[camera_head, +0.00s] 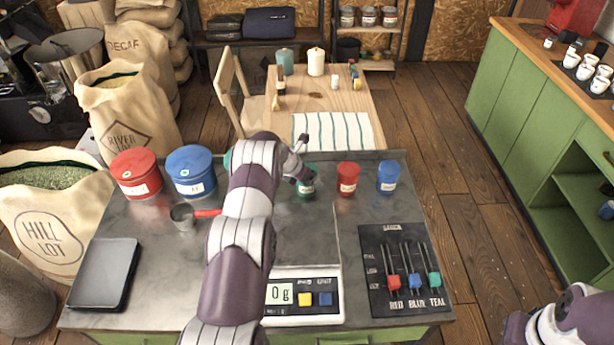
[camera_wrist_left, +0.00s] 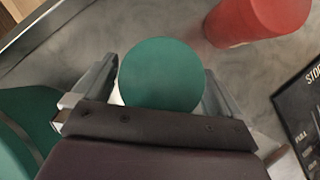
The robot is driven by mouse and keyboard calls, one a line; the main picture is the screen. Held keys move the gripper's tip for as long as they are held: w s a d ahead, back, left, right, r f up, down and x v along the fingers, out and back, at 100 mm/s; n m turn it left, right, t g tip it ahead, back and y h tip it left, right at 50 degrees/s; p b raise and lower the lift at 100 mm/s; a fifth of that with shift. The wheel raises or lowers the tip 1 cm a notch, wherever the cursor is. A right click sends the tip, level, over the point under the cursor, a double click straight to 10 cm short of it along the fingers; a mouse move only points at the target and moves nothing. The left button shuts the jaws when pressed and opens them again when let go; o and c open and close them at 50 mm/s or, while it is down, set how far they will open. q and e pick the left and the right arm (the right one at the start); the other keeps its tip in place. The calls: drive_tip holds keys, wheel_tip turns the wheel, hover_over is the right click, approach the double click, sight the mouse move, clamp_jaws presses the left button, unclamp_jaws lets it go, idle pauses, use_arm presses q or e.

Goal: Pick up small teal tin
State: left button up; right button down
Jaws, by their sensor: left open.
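The small teal tin (camera_head: 306,190) stands on the grey worktop, partly covered by my left gripper (camera_head: 300,162). In the left wrist view, the round teal lid (camera_wrist_left: 162,75) lies between the two fingers of my left gripper (camera_wrist_left: 160,85). The gripper is open, with one finger on each side of the tin; I cannot tell if either finger touches it. My left arm hides part of the worktop. At the lower right of the head view only a part of my right arm shows; its gripper is out of view.
A small red tin (camera_head: 347,179) and small blue tin (camera_head: 388,177) stand to the right. Large red (camera_head: 136,174) and blue tins (camera_head: 191,172) stand left. A larger teal tin (camera_wrist_left: 15,130) is mostly hidden. A scale (camera_head: 304,310) and slider panel (camera_head: 405,270) lie in front.

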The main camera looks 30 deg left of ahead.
use_arm(q)
drive_tip(key=shift+w+f, duration=0.15)
drive_tip(key=shift+f, duration=0.3)
drive_tip(key=c, duration=1.1)
